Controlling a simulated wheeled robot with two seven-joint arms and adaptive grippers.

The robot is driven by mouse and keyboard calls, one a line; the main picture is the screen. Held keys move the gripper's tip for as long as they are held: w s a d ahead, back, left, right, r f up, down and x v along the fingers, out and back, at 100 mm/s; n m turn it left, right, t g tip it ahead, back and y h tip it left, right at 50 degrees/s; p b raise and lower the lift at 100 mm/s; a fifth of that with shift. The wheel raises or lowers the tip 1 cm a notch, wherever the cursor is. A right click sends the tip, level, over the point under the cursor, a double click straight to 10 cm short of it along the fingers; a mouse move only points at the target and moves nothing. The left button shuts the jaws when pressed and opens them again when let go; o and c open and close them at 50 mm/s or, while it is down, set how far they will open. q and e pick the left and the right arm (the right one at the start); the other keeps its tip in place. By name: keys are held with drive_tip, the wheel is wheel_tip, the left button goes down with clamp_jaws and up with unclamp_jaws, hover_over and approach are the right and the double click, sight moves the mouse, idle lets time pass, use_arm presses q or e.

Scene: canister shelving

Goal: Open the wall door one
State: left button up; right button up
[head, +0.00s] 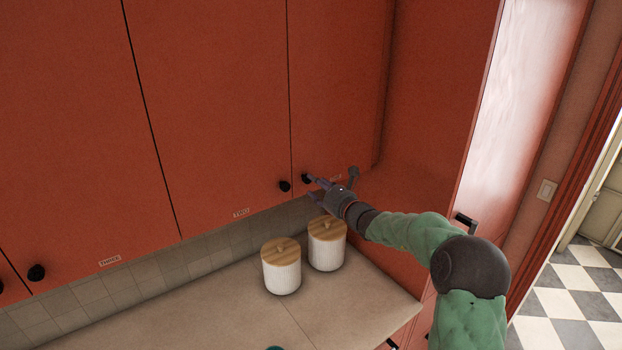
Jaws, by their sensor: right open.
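Wall door one (335,85) is the rightmost red upper cabinet door. It looks shut, flush with its neighbour. Its round black knob (306,179) sits at its lower left corner. A small label beside the knob is mostly hidden behind my right gripper. My right gripper (333,180) is open at the door's lower edge, with one finger close to the knob and the other to the right. I cannot tell whether the finger touches the knob. My left gripper is not in view.
Door two (210,100) and door three (70,130) are shut, left of door one. Door two's knob (285,186) is close to door one's knob. Two white canisters with wooden lids, one left (282,275) and one right (327,252), stand on the counter (215,310) below.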

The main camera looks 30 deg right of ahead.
drive_tip(key=shift+w+a+p, duration=0.15)
drive_tip(key=shift+w+p, duration=0.25)
drive_tip(key=shift+w, duration=1.35)
drive_tip(key=shift+r, duration=0.1)
clamp_jaws()
